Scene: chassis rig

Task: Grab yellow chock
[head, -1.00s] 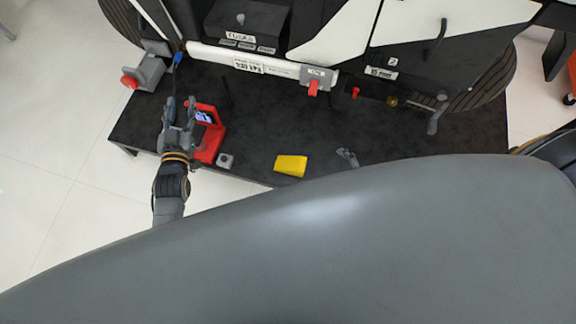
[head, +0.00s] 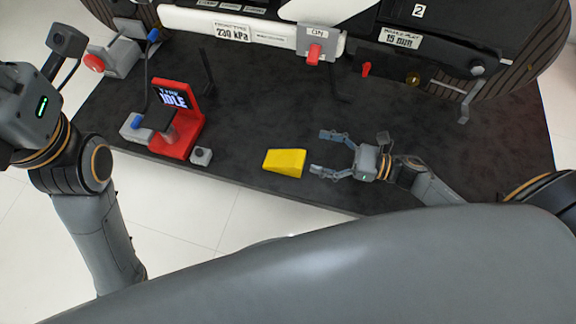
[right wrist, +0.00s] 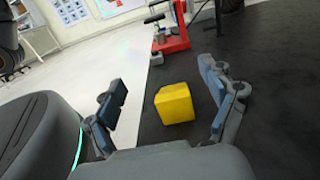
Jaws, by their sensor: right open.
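The yellow chock (head: 284,163), a wedge-shaped block, lies on the dark table near its front edge in the head view. My right gripper (head: 324,152) is open just to the right of it, its fingers pointing left toward the chock. In the right wrist view the chock (right wrist: 174,103) shows ahead, between the lines of the two spread fingers, with nothing gripped. My left arm is at the left edge of the head view; its gripper's fingers are not clearly visible.
A red stand (head: 181,125) with an IDLE screen and a small grey block (head: 201,156) stand left of the chock. A vehicle chassis with a red switch (head: 314,53) spans the back. The dark table (head: 262,100) is clear behind the chock.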

